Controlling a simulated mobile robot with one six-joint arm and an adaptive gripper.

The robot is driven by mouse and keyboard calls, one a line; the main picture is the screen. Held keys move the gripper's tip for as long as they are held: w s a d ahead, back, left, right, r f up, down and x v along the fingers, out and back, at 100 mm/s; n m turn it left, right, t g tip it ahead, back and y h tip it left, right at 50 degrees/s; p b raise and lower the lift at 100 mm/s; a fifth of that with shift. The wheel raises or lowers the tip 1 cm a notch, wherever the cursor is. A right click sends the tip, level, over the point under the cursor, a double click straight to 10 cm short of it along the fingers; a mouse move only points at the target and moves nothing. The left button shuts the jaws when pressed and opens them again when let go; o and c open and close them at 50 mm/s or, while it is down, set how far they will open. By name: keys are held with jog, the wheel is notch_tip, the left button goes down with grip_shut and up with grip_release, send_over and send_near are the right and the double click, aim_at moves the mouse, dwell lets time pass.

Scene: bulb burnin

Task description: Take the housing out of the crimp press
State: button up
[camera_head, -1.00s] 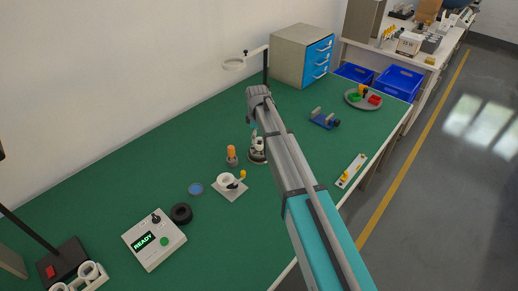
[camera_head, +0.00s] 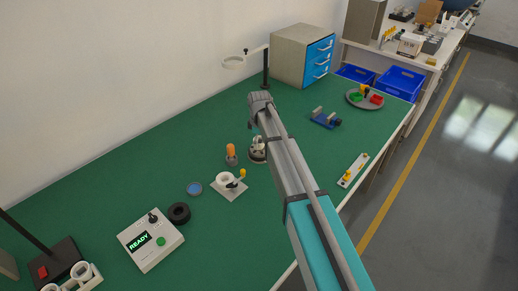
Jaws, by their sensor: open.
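The arm's grey wrist end (camera_head: 261,104) is above the middle of the green bench. The gripper's fingers cannot be made out; the arm hides them or they are too small. Just below, partly covered by the arm, a small pale and grey device (camera_head: 257,150) stands on a round base; it may be the crimp press, but I cannot tell. A white ring-shaped part (camera_head: 225,179) sits on a square grey plate beside a yellow-knobbed lever. I cannot tell which part is the housing.
An orange-topped piece (camera_head: 232,153), a blue disc (camera_head: 194,189), a black ring (camera_head: 179,213) and a READY box (camera_head: 151,240) stand to the left. A blue fixture (camera_head: 325,119), a round tray (camera_head: 351,101), drawers (camera_head: 304,56) and a ring-headed stand (camera_head: 266,70) are farther back.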

jog(key=shift+f+b, duration=0.65)
jog(key=shift+f, duration=0.25)
jog(key=c, duration=1)
jog(key=shift+r, duration=0.1)
jog(key=shift+r+p, duration=1.25)
jog(key=shift+p, duration=0.1)
jog(key=shift+c, duration=0.2)
jog(key=s+d+r+p, duration=0.4)
jog(key=s+r+p, duration=0.6)
jog(key=s, duration=0.3)
jog(key=shift+s+d+r, duration=0.2)
